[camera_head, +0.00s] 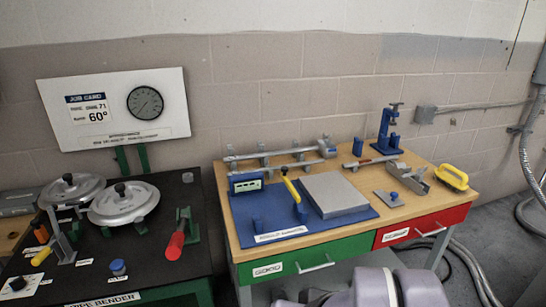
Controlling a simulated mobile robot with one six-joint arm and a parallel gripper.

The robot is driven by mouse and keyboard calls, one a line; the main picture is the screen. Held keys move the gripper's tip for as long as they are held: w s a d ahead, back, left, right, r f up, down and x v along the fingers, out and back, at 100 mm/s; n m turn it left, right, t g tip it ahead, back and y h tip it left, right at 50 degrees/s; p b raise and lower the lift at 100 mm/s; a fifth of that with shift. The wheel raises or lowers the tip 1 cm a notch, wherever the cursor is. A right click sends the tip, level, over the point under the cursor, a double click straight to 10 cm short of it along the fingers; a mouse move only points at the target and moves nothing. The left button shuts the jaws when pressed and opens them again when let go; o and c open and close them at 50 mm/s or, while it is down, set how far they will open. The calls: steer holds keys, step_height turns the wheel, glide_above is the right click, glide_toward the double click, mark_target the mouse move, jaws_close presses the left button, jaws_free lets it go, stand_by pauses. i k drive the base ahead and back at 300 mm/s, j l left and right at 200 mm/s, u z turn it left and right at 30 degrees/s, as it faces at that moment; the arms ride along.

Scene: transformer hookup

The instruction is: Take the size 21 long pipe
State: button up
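Grey pipes (275,153) lie roughly level on small upright holders along the back of the wooden bench, near the wall. They seem to be two, one behind the other, and no size mark on them can be read. I cannot tell which is size 21. A part of my own arm, pale grey-purple, shows at the bottom edge, right of the middle. My gripper's fingers are not in view.
The wooden bench (413,207) carries a blue mat (260,215) with a grey block (335,194) and a yellow-handled lever (291,187). A blue press (388,130) and a yellow-handled tool (452,177) stand right. A black pipe bender table (175,255) stands left.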

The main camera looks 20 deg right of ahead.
mark_target(226, 159)
steer(key=i+l+u, duration=0.15)
steer(key=i, duration=0.3)
steer(key=i+l+u, duration=0.1)
steer(key=i+l, duration=0.15)
steer(key=i, duration=0.15)
steer(key=i+l+u, duration=0.15)
steer(key=i, duration=0.3)
steer(key=l, duration=0.1)
